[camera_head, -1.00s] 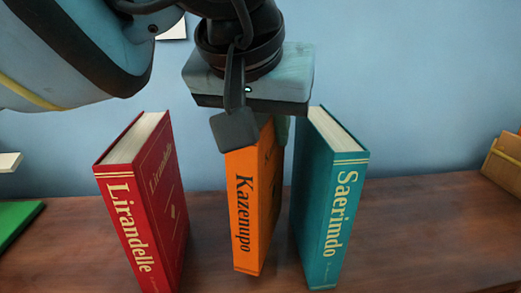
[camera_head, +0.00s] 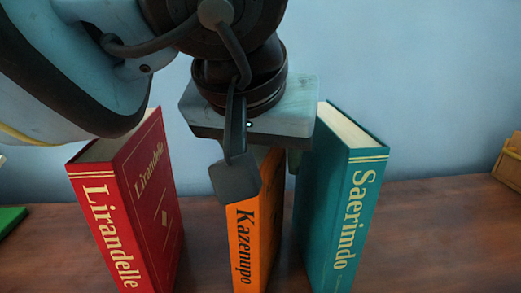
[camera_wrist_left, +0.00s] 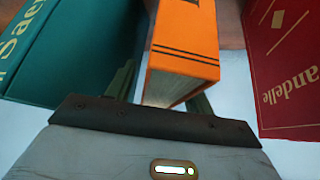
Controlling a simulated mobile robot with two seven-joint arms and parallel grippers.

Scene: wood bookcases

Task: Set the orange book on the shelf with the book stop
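The orange book (camera_head: 245,245), marked "Kazenupo", stands upright between a red book (camera_head: 125,215) and a teal book (camera_head: 345,215). The book's upper part is hidden by the gripper in the head view. My right gripper and the book stop are not clearly in view.
The books stand on a brown wooden surface (camera_head: 420,230) against a blue wall. The teal book is close to the right finger; the red book is farther off at left. A green item (camera_head: 10,218) lies at far left and a wooden object (camera_head: 508,162) is at far right.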

